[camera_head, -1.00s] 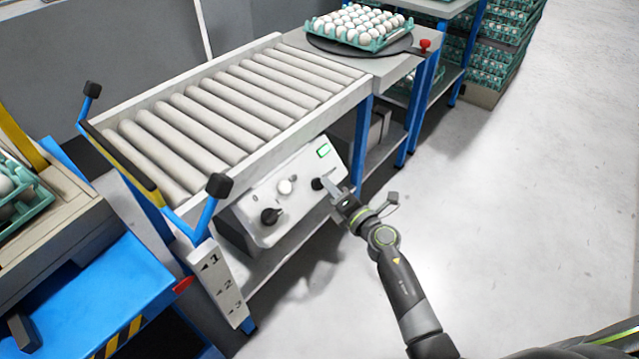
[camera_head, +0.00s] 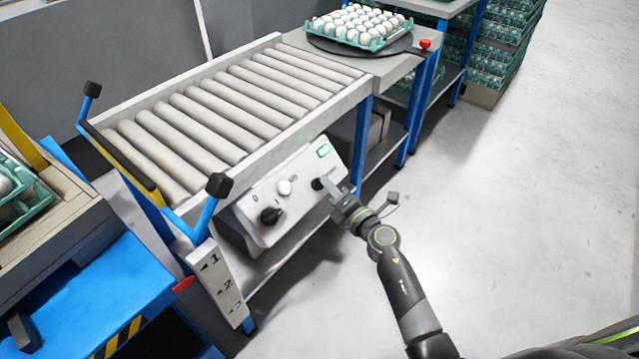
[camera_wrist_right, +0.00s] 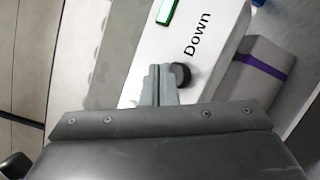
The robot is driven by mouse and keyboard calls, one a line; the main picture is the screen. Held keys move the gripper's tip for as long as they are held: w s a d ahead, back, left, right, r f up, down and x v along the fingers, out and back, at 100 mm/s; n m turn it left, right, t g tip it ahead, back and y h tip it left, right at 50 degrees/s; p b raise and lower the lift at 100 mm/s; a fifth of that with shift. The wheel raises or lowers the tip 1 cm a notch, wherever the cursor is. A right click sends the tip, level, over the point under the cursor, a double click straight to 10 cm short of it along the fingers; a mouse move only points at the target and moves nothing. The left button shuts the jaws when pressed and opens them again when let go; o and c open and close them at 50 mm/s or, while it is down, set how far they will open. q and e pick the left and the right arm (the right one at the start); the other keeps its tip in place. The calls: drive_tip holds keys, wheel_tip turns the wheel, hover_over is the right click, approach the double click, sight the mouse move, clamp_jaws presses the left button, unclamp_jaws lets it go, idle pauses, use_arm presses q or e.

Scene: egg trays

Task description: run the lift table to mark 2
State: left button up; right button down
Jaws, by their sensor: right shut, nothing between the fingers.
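The lift table (camera_head: 88,280) has a blue top and stands at the lower left of the head view. Its red pointer (camera_head: 183,284) is beside the white scale (camera_head: 207,283) marked 1, 2 and 3. From this angle I cannot tell the exact mark it meets. The sloped white control panel (camera_head: 293,200) sits under the roller conveyor. My right gripper (camera_head: 329,187) is shut and empty, with its fingertips at the panel's black button (camera_head: 317,184). In the right wrist view the fingers (camera_wrist_right: 158,82) are beside this button, near the word "Down". Contact is unclear. My left gripper is out of view.
The panel also has a black rotary knob (camera_head: 270,216), a white button (camera_head: 284,187) and a green-framed display (camera_head: 323,151). The roller conveyor (camera_head: 345,90) stands above. A teal egg tray (camera_head: 376,44) is at its far end. The floor at right is clear.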

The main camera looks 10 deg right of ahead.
drive_tip(key=shift+w+a+f, duration=0.15)
drive_tip(key=shift+w+f, duration=0.05)
drive_tip(key=shift+f, duration=0.05)
drive_tip(key=shift+w+a+f+b, duration=0.3)
drive_tip(key=shift+f+b, duration=0.1)
drive_tip(key=shift+b, duration=0.1)
idle(2.1)
idle(2.1)
drive_tip(key=shift+s+d+r+p, duration=0.55)
drive_tip(key=shift+r+p, duration=0.15)
drive_tip(key=shift+p, duration=0.15)
